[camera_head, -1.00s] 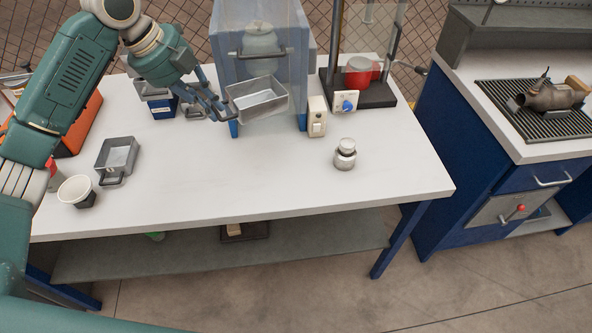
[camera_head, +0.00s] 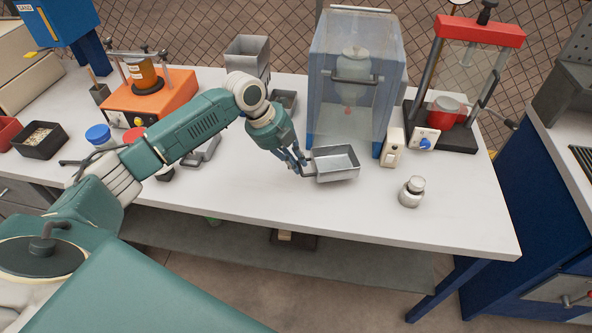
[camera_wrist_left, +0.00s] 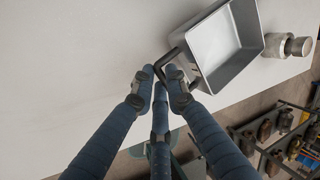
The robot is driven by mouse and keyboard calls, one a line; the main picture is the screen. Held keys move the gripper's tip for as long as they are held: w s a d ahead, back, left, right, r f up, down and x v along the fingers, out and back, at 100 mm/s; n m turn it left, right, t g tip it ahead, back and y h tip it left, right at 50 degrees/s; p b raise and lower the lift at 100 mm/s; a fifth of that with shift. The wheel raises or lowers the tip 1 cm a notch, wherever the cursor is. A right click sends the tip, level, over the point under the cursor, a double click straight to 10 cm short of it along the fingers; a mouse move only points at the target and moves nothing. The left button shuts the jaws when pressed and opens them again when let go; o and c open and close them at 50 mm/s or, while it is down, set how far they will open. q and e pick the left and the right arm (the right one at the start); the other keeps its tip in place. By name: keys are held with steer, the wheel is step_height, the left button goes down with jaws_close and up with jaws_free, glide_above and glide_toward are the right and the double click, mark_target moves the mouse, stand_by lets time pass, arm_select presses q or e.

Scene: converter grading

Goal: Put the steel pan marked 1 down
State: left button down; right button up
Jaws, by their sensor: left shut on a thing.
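A rectangular steel pan (camera_head: 338,165) with a looped handle is held in front of the clear-walled cabinet (camera_head: 352,90). My left gripper (camera_head: 301,166) is shut on its handle, at the pan's left side. In the left wrist view, the fingers (camera_wrist_left: 163,82) close around the dark handle, and the pan (camera_wrist_left: 222,48) looks empty. I cannot tell whether its base touches the white table (camera_head: 250,202). No mark is readable on it. A second steel pan (camera_head: 205,150) lies on the table behind my left arm, partly hidden. My right gripper is not in view.
A steel weight (camera_head: 411,192) stands right of the pan, and a switch box (camera_head: 392,148) stands behind it. A red-topped press (camera_head: 470,90) is at the back right. The table's front edge is near; the tabletop in front of the pan is clear.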

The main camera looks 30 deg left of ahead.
mark_target(301, 180)
arm_select(q)
step_height(301, 180, down, 4)
steer(key=shift+f+p, duration=0.1)
steer(key=shift+p, duration=0.35)
steer(key=shift+f, duration=0.2)
steer(key=c, duration=2)
jaws_free()
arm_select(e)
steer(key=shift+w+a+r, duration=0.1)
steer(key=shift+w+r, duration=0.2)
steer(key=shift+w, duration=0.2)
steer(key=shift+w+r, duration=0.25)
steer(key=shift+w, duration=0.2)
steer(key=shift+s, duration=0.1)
arm_select(q)
steer(key=shift+s+a+r, duration=0.15)
steer(key=shift+a+r, duration=0.1)
steer(key=shift+r, duration=0.25)
steer(key=shift+b+v, duration=1.15)
steer(key=shift+v, duration=4.3)
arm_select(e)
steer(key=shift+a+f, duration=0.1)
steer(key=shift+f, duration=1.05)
arm_select(q)
steer(key=shift+s, duration=0.1)
